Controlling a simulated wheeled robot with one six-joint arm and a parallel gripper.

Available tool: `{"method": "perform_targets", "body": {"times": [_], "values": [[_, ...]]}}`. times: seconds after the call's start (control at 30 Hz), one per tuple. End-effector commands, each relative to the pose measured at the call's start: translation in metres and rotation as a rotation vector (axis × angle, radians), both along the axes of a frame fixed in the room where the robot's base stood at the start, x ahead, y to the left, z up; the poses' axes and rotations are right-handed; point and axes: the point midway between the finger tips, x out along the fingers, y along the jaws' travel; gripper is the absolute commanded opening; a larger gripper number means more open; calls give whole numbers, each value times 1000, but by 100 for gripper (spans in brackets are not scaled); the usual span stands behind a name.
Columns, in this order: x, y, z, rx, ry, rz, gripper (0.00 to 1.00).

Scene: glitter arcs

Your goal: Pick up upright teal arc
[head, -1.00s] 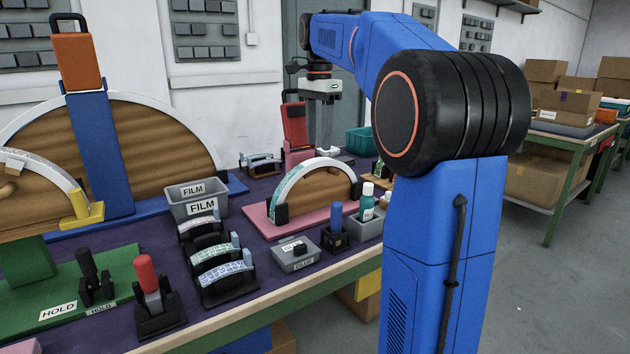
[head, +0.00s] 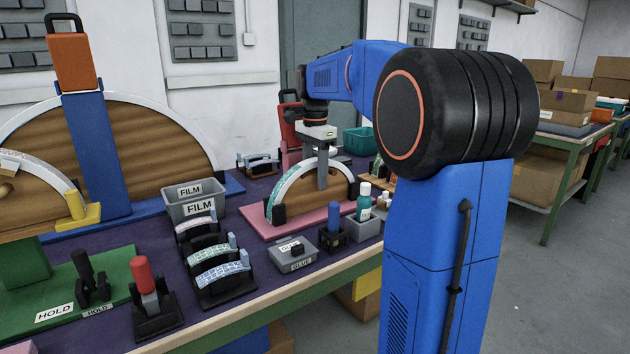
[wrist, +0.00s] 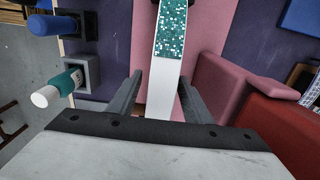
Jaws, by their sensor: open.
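The teal arc is an upright white curved band with teal glitter (head: 283,192) along its left part, on a brown wood-like half-disc over a pink base (head: 258,228). In the wrist view its teal glitter stretch (wrist: 171,32) is at the top centre, and bare white band runs down toward my gripper. My gripper (head: 322,184) is open and points down over the arc's top. In the wrist view its two fingers (wrist: 160,78) lie on either side of the white band, with gaps showing. Finger contact with the band cannot be told.
A blue-handled tool (head: 334,220) and a teal-labelled bottle (head: 364,203) stand in front of the arc. Black racks of glittered arcs (head: 222,272) and a FILM bin (head: 198,205) are to the left. A red upright piece (wrist: 240,105) is close right in the wrist view.

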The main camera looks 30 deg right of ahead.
Motion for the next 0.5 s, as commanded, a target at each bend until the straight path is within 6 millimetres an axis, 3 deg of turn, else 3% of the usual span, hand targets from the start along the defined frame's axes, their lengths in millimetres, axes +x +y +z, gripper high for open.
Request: {"method": "perform_targets", "body": {"times": [0.23,0.43,0.5], "values": [[0,0,-2,0,0,0,45],[0,0,-2,0,0,0,0],[0,0,-2,0,0,0,0]]}}
